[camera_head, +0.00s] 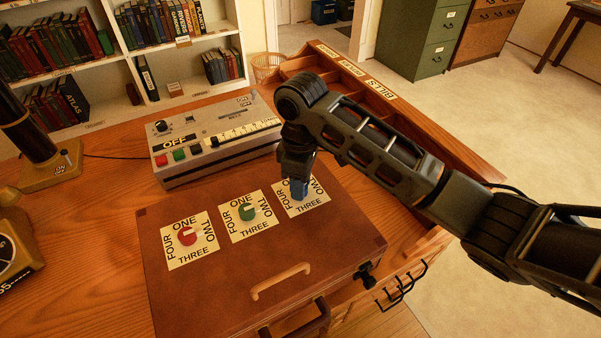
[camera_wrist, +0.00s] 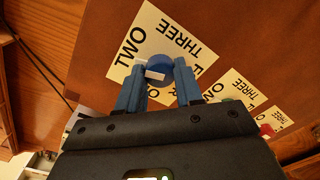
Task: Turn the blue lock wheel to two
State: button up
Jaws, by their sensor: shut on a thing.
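The blue lock wheel (camera_wrist: 158,66) sits on a white card marked ONE, TWO, THREE and FOUR, the rightmost of three on the brown case (camera_head: 190,300). My gripper (camera_head: 299,190) comes down on it from above and hides most of it in the head view. In the wrist view its two blue fingers (camera_wrist: 160,72) close on opposite sides of the wheel. A white mark on the wheel shows at its lower left, towards the side between ONE and TWO; its exact heading is hard to tell.
A green wheel (camera_head: 246,212) and a red wheel (camera_head: 187,237) stand left on the case. A tan handle (camera_head: 281,281) lies in front. A grey switch box (camera_head: 215,142) stands behind, a wooden sorting tray (camera_head: 420,125) at right.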

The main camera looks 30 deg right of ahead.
jog(key=shift+m+p, duration=0.3)
jog(key=shift+m, duration=1.3)
jog(key=o, duration=1)
jog(key=shift+o, duration=0.2)
notch_tip(320, 180, up, 6)
jog(key=shift+w+d+r, duration=0.1)
jog(key=shift+r, duration=0.85)
